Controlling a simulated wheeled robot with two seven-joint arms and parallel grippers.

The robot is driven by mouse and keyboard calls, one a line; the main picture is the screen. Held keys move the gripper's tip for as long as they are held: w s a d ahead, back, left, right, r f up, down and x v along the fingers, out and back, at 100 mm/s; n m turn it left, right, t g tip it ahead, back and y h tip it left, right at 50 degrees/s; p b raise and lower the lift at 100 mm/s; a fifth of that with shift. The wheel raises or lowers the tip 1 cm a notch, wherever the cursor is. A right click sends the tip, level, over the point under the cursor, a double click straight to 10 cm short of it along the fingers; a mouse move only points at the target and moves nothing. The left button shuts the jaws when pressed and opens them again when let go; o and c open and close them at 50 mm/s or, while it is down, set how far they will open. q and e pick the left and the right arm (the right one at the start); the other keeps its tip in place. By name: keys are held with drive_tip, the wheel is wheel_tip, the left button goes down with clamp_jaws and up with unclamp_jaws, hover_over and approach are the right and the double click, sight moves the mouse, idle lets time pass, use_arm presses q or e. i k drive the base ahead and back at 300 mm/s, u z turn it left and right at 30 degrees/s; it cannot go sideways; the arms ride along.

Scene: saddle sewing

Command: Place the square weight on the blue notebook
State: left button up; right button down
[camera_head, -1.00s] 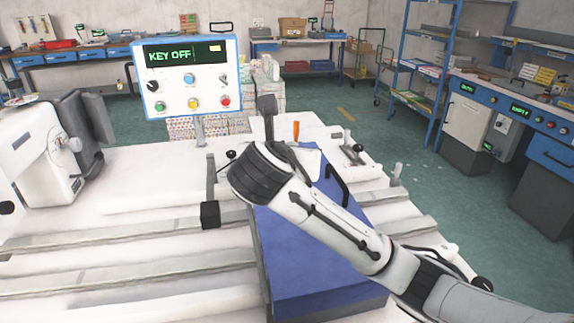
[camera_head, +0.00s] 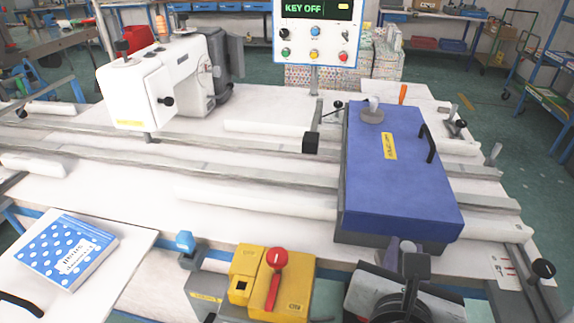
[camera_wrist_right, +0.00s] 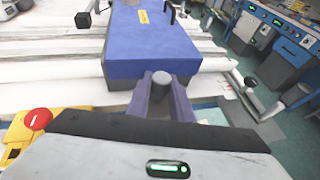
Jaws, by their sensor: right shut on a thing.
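The blue notebook (camera_head: 68,250), with white dots and lettering on its cover, lies on a white panel at the lower left of the head view. My right gripper (camera_head: 407,252) is at the bottom right, in front of the blue box and far right of the notebook. In the right wrist view my right gripper (camera_wrist_right: 161,92) is shut on a small grey knob (camera_wrist_right: 161,79), seemingly the square weight's handle. The weight's body is hidden, so its shape cannot be told. My left gripper is not in view.
A blue box (camera_head: 400,180) stands on the white table, with a round grey weight (camera_head: 372,115) on top. A yellow switch box with a red handle (camera_head: 272,280) and a small blue-topped part (camera_head: 185,241) stand between gripper and notebook. A sewing machine (camera_head: 150,90) is behind.

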sight(74, 235)
drive_tip(key=k, duration=0.45)
drive_tip(key=u, duration=2.6)
drive_tip(key=i, duration=1.45)
drive_tip(key=z, duration=1.95)
